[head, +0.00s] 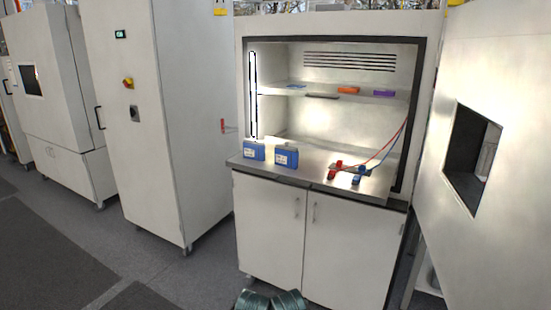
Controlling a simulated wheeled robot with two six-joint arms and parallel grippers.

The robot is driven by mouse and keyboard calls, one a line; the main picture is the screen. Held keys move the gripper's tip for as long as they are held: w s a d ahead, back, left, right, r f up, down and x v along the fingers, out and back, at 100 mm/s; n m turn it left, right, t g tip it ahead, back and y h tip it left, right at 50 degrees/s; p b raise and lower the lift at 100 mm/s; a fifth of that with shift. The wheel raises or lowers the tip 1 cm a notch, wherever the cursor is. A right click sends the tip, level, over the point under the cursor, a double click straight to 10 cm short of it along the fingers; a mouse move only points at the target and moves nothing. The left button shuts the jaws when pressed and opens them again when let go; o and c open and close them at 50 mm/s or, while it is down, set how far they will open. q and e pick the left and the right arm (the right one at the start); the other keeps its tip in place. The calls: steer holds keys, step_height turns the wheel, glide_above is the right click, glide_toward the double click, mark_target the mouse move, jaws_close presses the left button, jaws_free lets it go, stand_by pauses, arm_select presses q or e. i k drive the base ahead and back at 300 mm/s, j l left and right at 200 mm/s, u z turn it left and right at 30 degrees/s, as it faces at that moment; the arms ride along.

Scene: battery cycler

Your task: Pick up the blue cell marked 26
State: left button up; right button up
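Neither of my grippers is recognisable in the head view.
Red and blue clamps (336,170) with cables lie at the bench's right. A shelf (325,91) above holds small orange, purple and blue items. The chamber door (489,200) stands open on the right. A tall cabinet (160,120) stands left.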

mark_target(250, 150)
steer(key=i+j+z, duration=0.1)
steer(key=i+j, duration=0.25)
steer(key=i, duration=0.3)
steer(key=i+j+z, duration=0.15)
steer(key=i+j, duration=0.3)
steer(key=i, duration=0.2)
steer(key=i+j+z, duration=0.1)
steer(key=i+j, duration=0.4)
steer(key=i, duration=0.1)
